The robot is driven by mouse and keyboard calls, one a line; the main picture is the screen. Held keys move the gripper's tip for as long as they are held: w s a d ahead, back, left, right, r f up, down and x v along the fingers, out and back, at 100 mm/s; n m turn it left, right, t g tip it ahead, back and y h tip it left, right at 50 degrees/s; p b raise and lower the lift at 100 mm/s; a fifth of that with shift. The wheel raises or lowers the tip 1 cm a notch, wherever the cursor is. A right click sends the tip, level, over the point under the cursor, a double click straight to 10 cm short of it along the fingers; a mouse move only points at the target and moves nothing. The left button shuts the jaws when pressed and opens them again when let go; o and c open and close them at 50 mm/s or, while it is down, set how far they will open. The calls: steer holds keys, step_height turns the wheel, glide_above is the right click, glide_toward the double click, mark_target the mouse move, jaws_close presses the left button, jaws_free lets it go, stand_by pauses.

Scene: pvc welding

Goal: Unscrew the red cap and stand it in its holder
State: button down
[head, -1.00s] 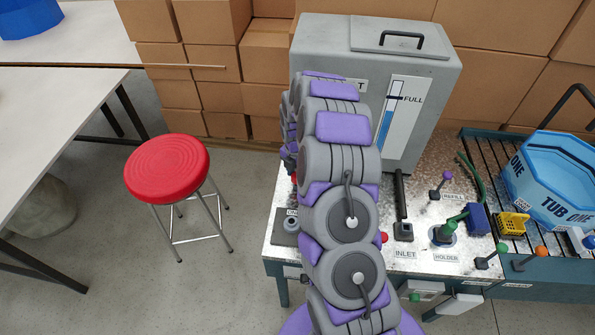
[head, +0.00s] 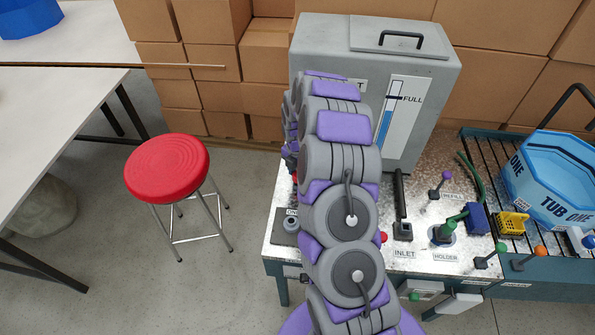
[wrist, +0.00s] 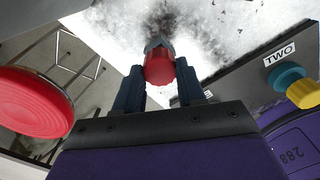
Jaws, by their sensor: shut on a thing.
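The red cap (wrist: 160,69) shows in the wrist view between the two dark fingers of my gripper (wrist: 159,74). My gripper is shut on it. A dark grey-blue piece (wrist: 155,44) shows just beyond the cap; whether the cap is still joined to it I cannot tell. In the head view my arm hides the gripper and the cap. A spot labelled HOLDER (head: 446,257) is at the front of the bench, with a dark green piece (head: 443,232) standing behind the label. Whether this is the cap's own holder I cannot tell.
A grey tank (head: 415,95) stands at the back of the metal-topped bench (head: 430,200). A black INLET lever (head: 401,205) stands upright right of my arm. A blue tub (head: 555,185) and small levers fill the right side. A red stool (head: 167,168) stands left.

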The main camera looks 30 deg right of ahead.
steer(key=shift+f, duration=1)
stand_by(0.5)
steer(key=c, duration=0.6)
jaws_free()
step_height(320, 180, up, 17)
steer(key=p, duration=0.2)
steer(key=shift+r+p, duration=0.1)
steer(key=shift+p, duration=0.3)
